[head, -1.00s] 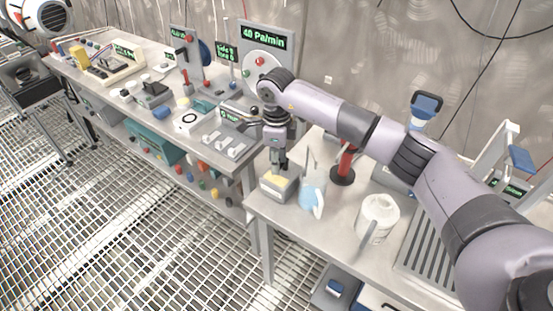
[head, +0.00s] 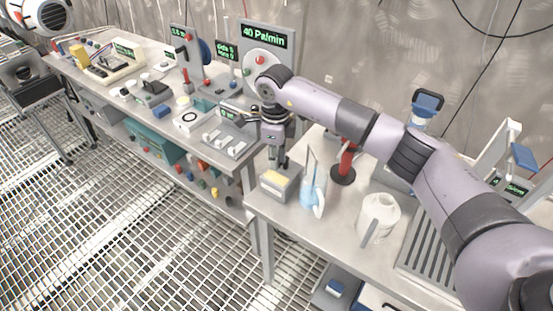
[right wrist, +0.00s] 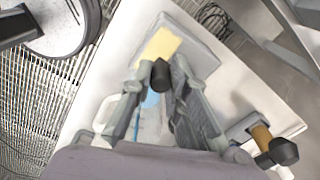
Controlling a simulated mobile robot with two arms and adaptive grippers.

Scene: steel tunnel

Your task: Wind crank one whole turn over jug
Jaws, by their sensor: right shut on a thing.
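My right gripper (head: 278,161) points down at the near table's back left corner, beside a grey box with a yellow pad (head: 280,184). In the right wrist view its fingers (right wrist: 160,80) close around a black knob (right wrist: 160,74), which looks like the crank's grip; the rest of the crank is hidden. A clear jug with blue liquid (head: 313,190) stands upright just right of the gripper. A white jug (head: 379,218) stands farther right. In the right wrist view some blue shows between the fingers. My left gripper is out of view.
A red post on a dark base (head: 344,165) stands behind the jugs, under my arm. A slotted grey rack (head: 425,255) lies to the right. The far bench (head: 235,170) carries panels and switches. The near table's front strip (head: 300,228) is clear.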

